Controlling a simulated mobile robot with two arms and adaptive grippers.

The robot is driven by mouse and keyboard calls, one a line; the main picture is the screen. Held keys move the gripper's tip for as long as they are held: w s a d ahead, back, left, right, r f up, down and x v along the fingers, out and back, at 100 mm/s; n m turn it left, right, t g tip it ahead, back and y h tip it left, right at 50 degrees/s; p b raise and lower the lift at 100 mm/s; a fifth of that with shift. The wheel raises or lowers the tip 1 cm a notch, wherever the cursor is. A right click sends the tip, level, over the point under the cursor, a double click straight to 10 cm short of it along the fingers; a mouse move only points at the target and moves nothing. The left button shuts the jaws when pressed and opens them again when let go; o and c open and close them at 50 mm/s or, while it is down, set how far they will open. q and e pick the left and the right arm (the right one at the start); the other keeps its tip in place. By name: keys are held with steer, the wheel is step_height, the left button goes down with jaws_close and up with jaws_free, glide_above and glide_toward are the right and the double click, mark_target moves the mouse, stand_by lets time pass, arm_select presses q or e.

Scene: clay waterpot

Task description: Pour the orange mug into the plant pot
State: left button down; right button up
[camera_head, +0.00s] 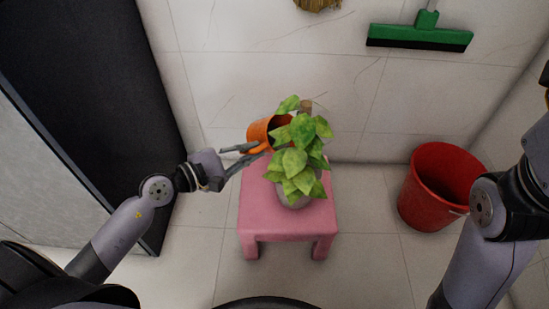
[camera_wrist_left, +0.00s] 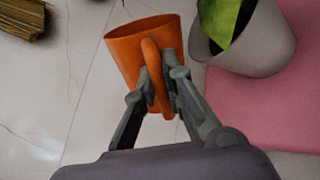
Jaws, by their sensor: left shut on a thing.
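The orange mug (camera_head: 259,130) is held by its handle in my left gripper (camera_head: 246,155), above the back left of the pink stool. In the left wrist view the left gripper (camera_wrist_left: 160,88) is shut on the handle of the mug (camera_wrist_left: 135,50), which looks tilted. The grey plant pot (camera_head: 296,201) stands on the stool, its rim mostly hidden by the leaves of the plant (camera_head: 297,160). The pot (camera_wrist_left: 255,50) also shows right of the mug in the wrist view, apart from it. My right arm is at the right edge; its gripper is not in view.
The pink stool (camera_head: 262,217) stands on a tiled floor near the wall. A red bucket (camera_head: 420,195) stands on the floor to the right. A green squeegee (camera_head: 420,36) and a straw broom (camera_head: 318,4) are at the back wall. A dark panel (camera_head: 95,90) stands at the left.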

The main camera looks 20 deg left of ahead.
stand_by(0.3)
arm_select(q)
steer(key=shift+f, duration=0.15)
steer(key=shift+s+f+m+y, duration=0.1)
steer(key=shift+f+m+y, duration=0.15)
steer(key=shift+m, duration=0.35)
steer(key=shift+m, duration=0.4)
stand_by(0.3)
steer(key=shift+s+d+m+y, duration=0.1)
steer(key=shift+m+y, duration=0.15)
steer(key=shift+m, duration=0.15)
steer(key=shift+f, duration=0.1)
stand_by(0.3)
